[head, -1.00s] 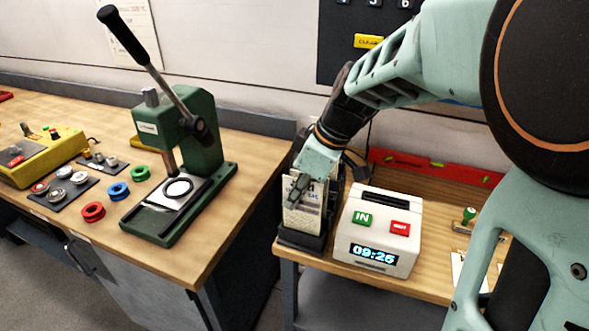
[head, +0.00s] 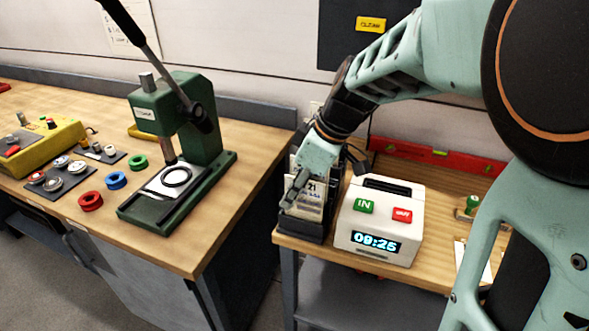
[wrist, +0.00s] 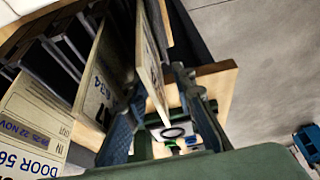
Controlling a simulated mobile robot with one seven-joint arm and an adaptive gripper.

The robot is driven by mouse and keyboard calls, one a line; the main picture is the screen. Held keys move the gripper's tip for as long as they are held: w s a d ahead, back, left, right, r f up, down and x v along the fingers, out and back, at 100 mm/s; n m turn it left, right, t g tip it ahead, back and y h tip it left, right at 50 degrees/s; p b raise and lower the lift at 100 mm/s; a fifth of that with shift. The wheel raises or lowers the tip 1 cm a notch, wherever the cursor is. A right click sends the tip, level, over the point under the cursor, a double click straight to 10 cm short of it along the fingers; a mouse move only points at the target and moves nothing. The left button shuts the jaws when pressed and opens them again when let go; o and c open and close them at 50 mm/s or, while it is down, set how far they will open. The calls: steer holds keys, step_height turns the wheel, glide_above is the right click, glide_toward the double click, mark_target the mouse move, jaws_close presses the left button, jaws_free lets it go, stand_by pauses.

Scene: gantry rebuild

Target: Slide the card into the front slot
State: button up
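A cream card (head: 308,203) with a printed "21" stands upright in the black rack (head: 303,231), beside the time clock. My gripper (head: 290,196) is at the card's left edge. In the wrist view my open fingers (wrist: 160,122) stand on either side of a card seen nearly edge-on (wrist: 152,62), with gaps visible. Another card with large digits (wrist: 97,82) stands in the rack beside it. The card's lower edge and its seating in the slot cannot be made out.
The white time clock (head: 378,222) reading 09:25 stands close right of the rack. A green press (head: 180,150) stands on the left bench, with a gap between the benches.

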steer(key=v, duration=1.2)
stand_by(0.4)
